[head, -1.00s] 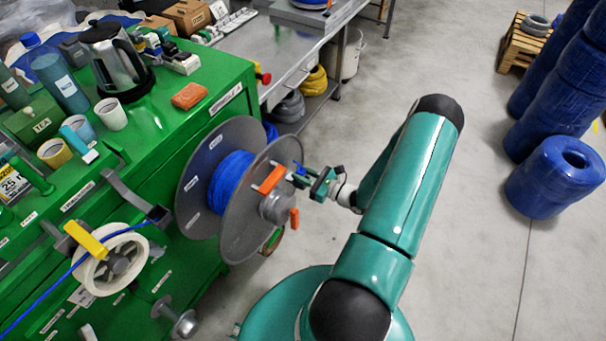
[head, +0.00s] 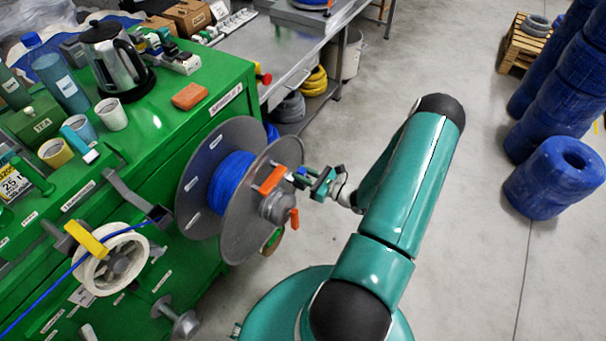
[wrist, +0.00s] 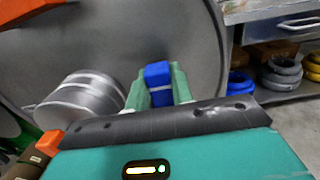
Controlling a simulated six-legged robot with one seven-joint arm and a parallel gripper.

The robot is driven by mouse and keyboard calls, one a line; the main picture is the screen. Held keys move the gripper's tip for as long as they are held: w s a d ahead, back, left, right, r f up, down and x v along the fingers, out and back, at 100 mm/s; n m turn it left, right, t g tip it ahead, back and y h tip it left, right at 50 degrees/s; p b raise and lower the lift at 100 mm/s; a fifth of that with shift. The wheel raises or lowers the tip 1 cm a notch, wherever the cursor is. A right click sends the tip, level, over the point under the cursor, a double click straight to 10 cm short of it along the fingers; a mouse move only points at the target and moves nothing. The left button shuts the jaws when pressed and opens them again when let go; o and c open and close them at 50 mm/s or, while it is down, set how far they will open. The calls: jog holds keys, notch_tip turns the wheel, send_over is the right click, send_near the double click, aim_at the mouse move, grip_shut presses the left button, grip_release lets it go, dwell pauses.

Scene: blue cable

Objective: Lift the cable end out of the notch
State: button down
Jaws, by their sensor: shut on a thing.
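The grey reel (head: 237,230) with blue cable (head: 232,182) wound on it is mounted on the side of the green cabinet. My gripper (head: 303,177) is at the outer face of its right flange. In the wrist view my gripper (wrist: 158,88) has its two green fingers shut on the blue cable end (wrist: 157,76), which has a pale band around it. The grey flange (wrist: 140,40) fills the background there. I cannot make out the notch, nor whether the cable end is clear of it.
Orange parts (head: 270,180) and a grey hub (head: 274,208) stick out of the flange beside my gripper. The green cabinet (head: 150,140) carries a kettle, cups and tools. A metal bench (head: 262,50) stands behind. Blue coils (head: 557,178) are stacked at right; the floor between is clear.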

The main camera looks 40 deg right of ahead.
jog(key=shift+r, duration=0.85)
dwell(0.9)
jog(key=shift+r, duration=2.75)
